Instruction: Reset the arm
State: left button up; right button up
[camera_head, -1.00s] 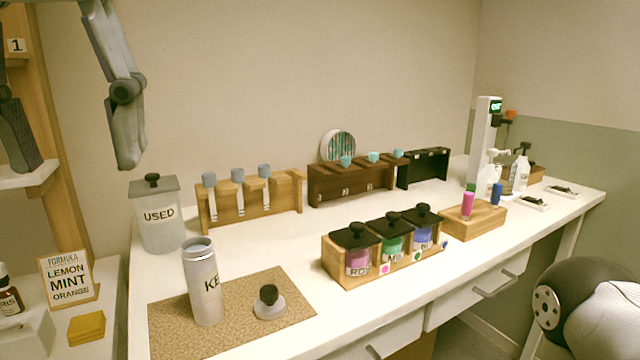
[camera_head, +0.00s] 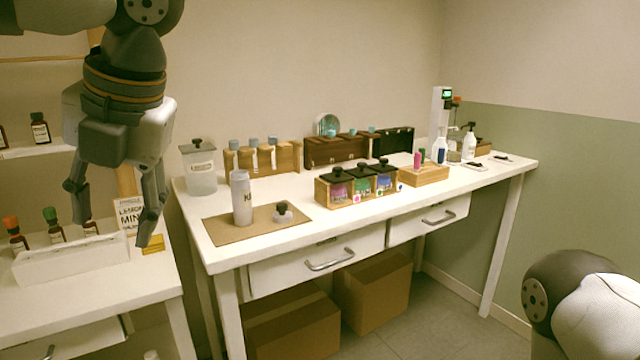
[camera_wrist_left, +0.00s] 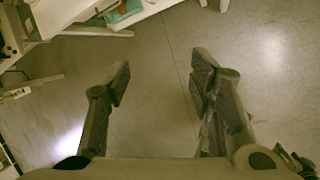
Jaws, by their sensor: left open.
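My left gripper (camera_head: 112,215) hangs fingers down at the left of the head view, in front of the left side table. It also shows in the left wrist view (camera_wrist_left: 160,80), fingers spread wide with only bare floor between them. It is open and empty. My left arm comes down from the top left corner. A dark and white rounded part of my right arm shows at the lower right of the head view, but its gripper is out of view.
A white bottle tray (camera_head: 70,257) stands on the left side table. Cardboard boxes (camera_head: 290,330) sit below. Floor at lower right looks clear.

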pick_arm(q)
jog(key=w+a+f+m+t+y, duration=0.2)
jog(key=w+a+f+m, duration=0.15)
jog(key=f+m, duration=0.45)
jog(key=w+a+f+m+t+y, duration=0.15)
jog(key=w+f+m, duration=0.25)
jog(key=f, duration=0.9)
jog(key=s+d+f+m+t+h, duration=0.1)
jog(key=s+f+m+h, duration=0.1)
jog(key=f+m, duration=0.35)
jog(key=s+d+f+m+h, duration=0.1)
jog(key=s+f+m, duration=0.1)
jog(key=f+m, duration=0.35)
jog(key=s+d+f+m+g+h, duration=0.25)
jog(key=s+f+m, duration=0.35)
jog(key=s+f, duration=0.5)
jog(key=s+f+m+g+h, duration=0.2)
jog(key=s+m, duration=0.6)
jog(key=s, duration=1.3)
notch_tip(320, 180, down, 2)
jog(key=g, duration=0.3)
jog(key=shift+s+d+m+g+h, duration=0.2)
jog(key=shift+s+m+g+h, duration=0.1)
jog(key=shift+h, duration=0.1)
jog(key=shift+w+f, duration=0.15)
